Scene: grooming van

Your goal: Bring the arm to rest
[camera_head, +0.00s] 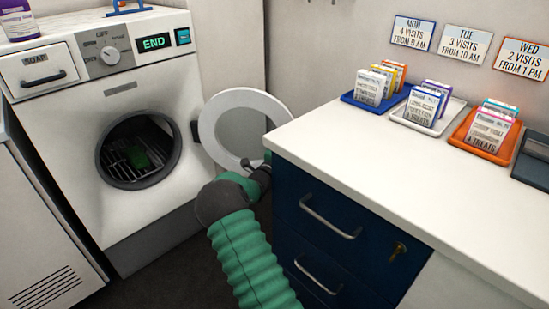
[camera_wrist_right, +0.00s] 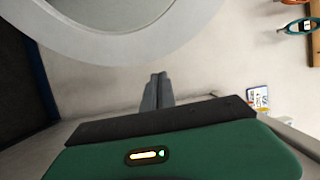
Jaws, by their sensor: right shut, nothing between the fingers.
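My right arm, in a green ribbed sleeve, reaches up from the bottom of the head view to the gap between the washing machine and the counter. My right gripper (camera_head: 258,172) is at its end, just below and right of the open round door (camera_head: 237,103), and partly hidden by my wrist. In the right wrist view the gripper (camera_wrist_right: 158,78) has its fingers together with nothing between them, and the door's pale rim (camera_wrist_right: 100,42) is above it. My left gripper is not in view.
The white counter (camera_head: 350,140) over blue drawers (camera_head: 315,205) is close right of my arm. Card trays (camera_head: 475,148) stand along the counter's back.

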